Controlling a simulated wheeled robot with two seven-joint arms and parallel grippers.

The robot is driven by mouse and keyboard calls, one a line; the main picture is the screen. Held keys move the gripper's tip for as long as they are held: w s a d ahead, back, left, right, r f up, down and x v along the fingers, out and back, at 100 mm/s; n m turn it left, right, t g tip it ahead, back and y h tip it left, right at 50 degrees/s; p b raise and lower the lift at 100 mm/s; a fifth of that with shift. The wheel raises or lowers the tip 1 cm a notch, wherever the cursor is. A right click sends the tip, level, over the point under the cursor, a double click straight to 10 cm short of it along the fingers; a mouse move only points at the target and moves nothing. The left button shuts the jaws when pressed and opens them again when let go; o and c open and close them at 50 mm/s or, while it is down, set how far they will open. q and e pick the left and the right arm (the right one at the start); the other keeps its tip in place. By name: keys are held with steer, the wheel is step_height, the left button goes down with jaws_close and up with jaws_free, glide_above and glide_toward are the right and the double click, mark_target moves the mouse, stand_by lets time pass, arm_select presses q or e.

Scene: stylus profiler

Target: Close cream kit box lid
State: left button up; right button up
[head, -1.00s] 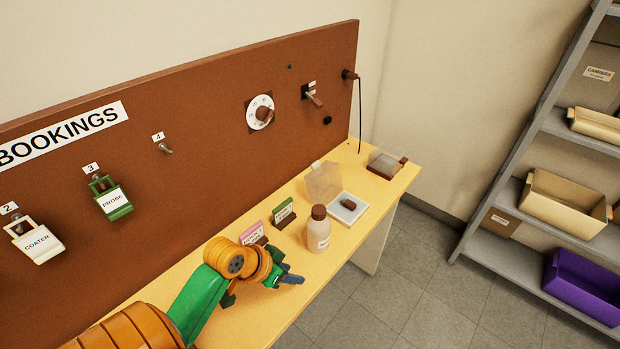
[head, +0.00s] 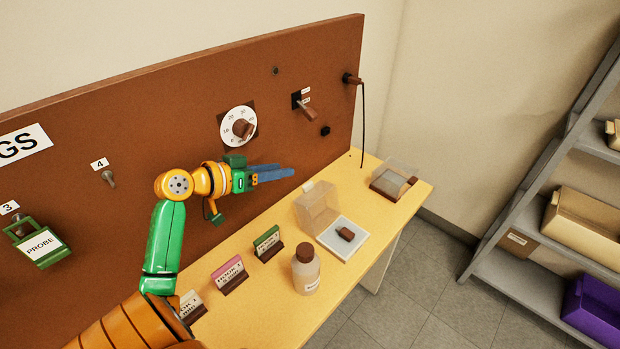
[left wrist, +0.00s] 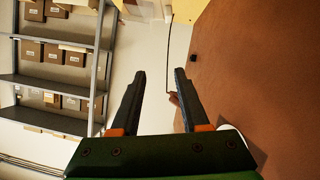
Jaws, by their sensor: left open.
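A pale, low box (head: 330,243) lies on the table with a small brown block (head: 345,233) in it. Its see-through lid (head: 317,208) stands raised at the box's back left edge. No other cream box with an open lid shows on the table, so I take this as the kit box. My left gripper (head: 290,172) is open and empty, in front of the brown board, above and to the left of the raised lid and apart from it. In the left wrist view its two fingers (left wrist: 160,75) are spread with nothing between them. My right gripper is not in view.
A bottle (head: 306,270) and several small sign cards (head: 267,244) stand near the box. A clear-covered case (head: 393,181) sits at the table's far end. The board carries a dial (head: 238,126), a lever switch (head: 305,108) and a hanging cable (head: 363,120). Shelves (head: 530,275) stand at right.

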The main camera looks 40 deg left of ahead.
mark_target(303, 187)
arm_select(q)
steer(key=w+f+b, duration=0.1)
steer(key=w+f, duration=0.1)
steer(key=f, duration=0.1)
steer(key=w+f+b, duration=0.2)
steer(key=f, duration=0.1)
steer(key=w+d+f+b, duration=0.1)
steer(key=w+f+b, duration=0.1)
steer(key=f, duration=0.1)
steer(key=shift+w+f, duration=0.3)
steer(key=shift+w, duration=0.05)
steer(key=shift+w+f, duration=0.15)
jaws_close()
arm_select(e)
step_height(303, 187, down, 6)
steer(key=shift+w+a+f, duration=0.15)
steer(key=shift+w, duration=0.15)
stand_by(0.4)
